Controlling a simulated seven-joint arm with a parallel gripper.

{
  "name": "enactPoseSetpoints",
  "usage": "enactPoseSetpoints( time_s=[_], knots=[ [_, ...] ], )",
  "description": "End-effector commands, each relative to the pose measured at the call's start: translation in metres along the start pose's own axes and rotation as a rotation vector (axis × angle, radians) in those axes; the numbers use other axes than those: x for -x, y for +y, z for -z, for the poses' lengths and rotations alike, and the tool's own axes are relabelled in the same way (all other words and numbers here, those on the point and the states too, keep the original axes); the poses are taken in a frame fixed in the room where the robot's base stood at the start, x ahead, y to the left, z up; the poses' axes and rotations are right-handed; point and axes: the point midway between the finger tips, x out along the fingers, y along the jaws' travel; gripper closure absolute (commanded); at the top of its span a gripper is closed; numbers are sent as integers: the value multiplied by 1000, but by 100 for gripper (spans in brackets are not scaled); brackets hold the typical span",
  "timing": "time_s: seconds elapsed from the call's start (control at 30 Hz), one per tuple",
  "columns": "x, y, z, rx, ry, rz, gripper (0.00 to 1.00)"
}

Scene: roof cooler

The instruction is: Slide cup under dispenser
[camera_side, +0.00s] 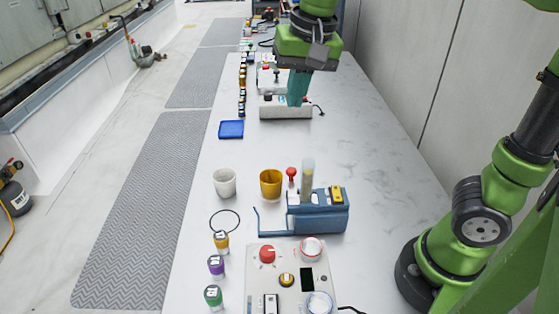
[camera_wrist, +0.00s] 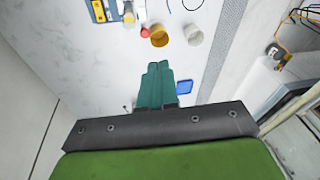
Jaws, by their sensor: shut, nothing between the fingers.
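A white cup (camera_side: 224,183) and a yellow cup (camera_side: 271,184) stand upright side by side on the white table. They also show in the wrist view, the white cup (camera_wrist: 194,36) to the right of the yellow cup (camera_wrist: 158,38). Right of the yellow cup is a blue dispenser-like unit (camera_side: 325,222) with an upright clear tube and a red knob (camera_side: 291,174). Which part dispenses is unclear. A thin dark ring (camera_side: 224,221) lies in front of the white cup. My gripper (camera_side: 297,102) has teal fingers closed together, empty, farther back and away from both cups.
A white control box (camera_side: 269,285) stands at the front. Several small capped bottles (camera_side: 216,265) line the left front. A blue tray (camera_side: 231,130) lies behind the cups. A pale box (camera_side: 272,112) sits near my fingers. The table behind the dispenser is clear.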

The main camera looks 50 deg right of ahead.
Motion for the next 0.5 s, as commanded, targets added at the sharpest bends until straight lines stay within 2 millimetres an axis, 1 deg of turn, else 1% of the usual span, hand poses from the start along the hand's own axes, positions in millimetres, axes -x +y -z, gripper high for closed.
enactPoseSetpoints(
  time_s=[0.03,0.1,0.37,0.4,0.5],
  knots=[
    [-4,-8,2,-14,-6,-25,100],
    [-7,-17,4,-39,-9,-56,100],
    [-22,-46,8,-126,-1,-162,100],
    [-27,-48,7,-135,0,-173,100],
    [-50,-42,3,-133,-1,-170,100]
  ],
)
